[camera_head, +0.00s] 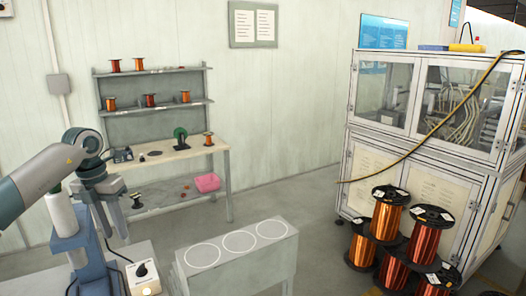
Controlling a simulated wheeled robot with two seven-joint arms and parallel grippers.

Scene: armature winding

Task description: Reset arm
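My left arm comes in from the left edge. Its gripper (111,222) hangs with its fingers pointing down, beside a blue machine stand (68,246) that carries a white cylinder (60,214). The two fingers look apart, with nothing visible between them. The stand's upper part is partly hidden behind my arm. My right arm and gripper are not in view.
A control box with a black knob (143,277) sits by the stand. A grey bench with three white circles (238,241) is empty. A workbench (190,149) with wire spools stands behind. Large copper spools (388,218) and a glazed cabinet (415,150) are at right.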

